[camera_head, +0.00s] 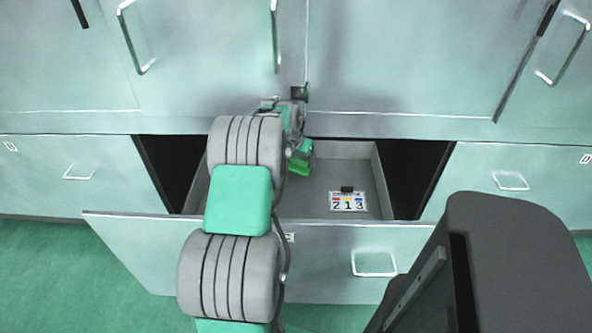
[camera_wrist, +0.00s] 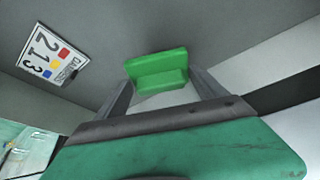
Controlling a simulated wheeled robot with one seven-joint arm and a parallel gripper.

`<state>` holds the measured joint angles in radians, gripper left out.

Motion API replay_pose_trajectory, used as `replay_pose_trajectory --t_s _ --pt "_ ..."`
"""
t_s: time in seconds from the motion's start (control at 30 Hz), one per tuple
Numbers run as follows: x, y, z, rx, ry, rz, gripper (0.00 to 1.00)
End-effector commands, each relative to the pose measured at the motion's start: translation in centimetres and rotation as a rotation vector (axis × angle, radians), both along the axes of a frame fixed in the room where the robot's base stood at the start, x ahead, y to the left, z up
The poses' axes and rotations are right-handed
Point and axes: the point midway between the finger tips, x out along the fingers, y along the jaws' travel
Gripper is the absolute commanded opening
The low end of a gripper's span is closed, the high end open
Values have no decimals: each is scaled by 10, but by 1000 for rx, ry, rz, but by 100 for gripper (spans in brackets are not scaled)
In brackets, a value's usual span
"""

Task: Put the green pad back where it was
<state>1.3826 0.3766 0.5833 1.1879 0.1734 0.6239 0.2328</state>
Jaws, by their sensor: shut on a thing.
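The bright green pad (camera_wrist: 155,66) is held between the two fingers of my gripper (camera_wrist: 160,84) in the wrist view. It looks like a small block with a step along it. In the head view the pad (camera_head: 298,168) shows just below my gripper (camera_head: 301,156), inside or over the left part of the open drawer (camera_head: 330,150). Whether the pad touches the drawer floor cannot be told. My arm covers the drawer's left side in the head view.
A white plate marked 213 (camera_head: 348,201) lies in the drawer, right of the pad, with a small black thing (camera_head: 347,189) at its edge. The drawer floor between them is bare. Closed drawers (camera_head: 70,175) flank it, with dark gaps beside it. Cupboard doors (camera_head: 400,60) stand above.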

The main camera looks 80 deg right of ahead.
Motion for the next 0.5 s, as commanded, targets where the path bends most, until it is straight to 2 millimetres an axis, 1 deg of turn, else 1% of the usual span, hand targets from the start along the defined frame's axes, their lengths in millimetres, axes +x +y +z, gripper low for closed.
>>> replay_pose_trajectory --t_s 0.1,0.2,0.27,0.47,0.5 --pt "11 0 -13 2 0 3 37" --pt "10 0 -33 2 0 1 37" --pt "10 0 -40 1 0 1 37" --pt "10 0 -42 1 -1 1 37" --pt "10 0 -42 1 -1 1 84"
